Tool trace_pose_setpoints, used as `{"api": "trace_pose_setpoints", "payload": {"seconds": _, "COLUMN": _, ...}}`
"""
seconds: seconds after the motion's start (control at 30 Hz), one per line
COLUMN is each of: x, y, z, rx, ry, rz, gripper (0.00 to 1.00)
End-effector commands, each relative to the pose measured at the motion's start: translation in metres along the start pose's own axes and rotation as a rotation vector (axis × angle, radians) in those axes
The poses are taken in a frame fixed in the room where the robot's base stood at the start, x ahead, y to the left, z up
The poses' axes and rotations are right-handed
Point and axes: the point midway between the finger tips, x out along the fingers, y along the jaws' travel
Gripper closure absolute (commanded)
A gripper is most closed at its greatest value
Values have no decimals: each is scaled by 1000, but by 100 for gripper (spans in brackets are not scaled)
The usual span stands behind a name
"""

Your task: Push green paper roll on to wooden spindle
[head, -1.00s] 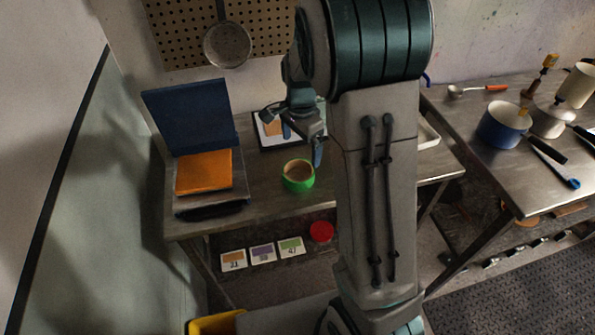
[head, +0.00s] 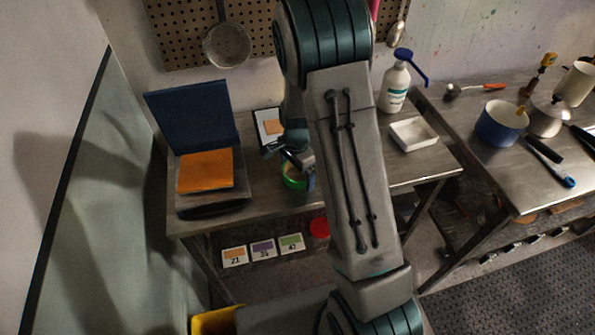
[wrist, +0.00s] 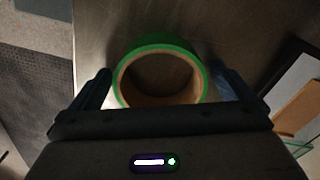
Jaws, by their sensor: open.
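The green paper roll (head: 291,183), a green ring with a brown inner core, lies on the metal table. In the head view my gripper hides part of it. My gripper (head: 287,164) is low over the roll, and its fingers point down toward it. In the wrist view the roll (wrist: 160,42) sits between the two open fingers of my gripper (wrist: 166,86), with a gap on each side. Its lower edge is hidden by the gripper body. I cannot make out a wooden spindle in any view.
A spray bottle (head: 395,85) and white tray (head: 414,135) stand at the right. A blue pot (head: 499,128) is on the other table.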

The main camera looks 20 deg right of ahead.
Motion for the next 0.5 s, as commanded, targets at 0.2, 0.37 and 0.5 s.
{"api": "trace_pose_setpoints", "payload": {"seconds": 0.2, "x": 0, "y": 0, "z": 0, "rx": 0, "ry": 0, "rz": 0, "gripper": 22}}
{"api": "trace_pose_setpoints", "payload": {"seconds": 0.37, "x": 0, "y": 0, "z": 0, "rx": 0, "ry": 0, "rz": 0, "gripper": 47}}
{"api": "trace_pose_setpoints", "payload": {"seconds": 0.5, "x": 0, "y": 0, "z": 0, "rx": 0, "ry": 0, "rz": 0, "gripper": 47}}
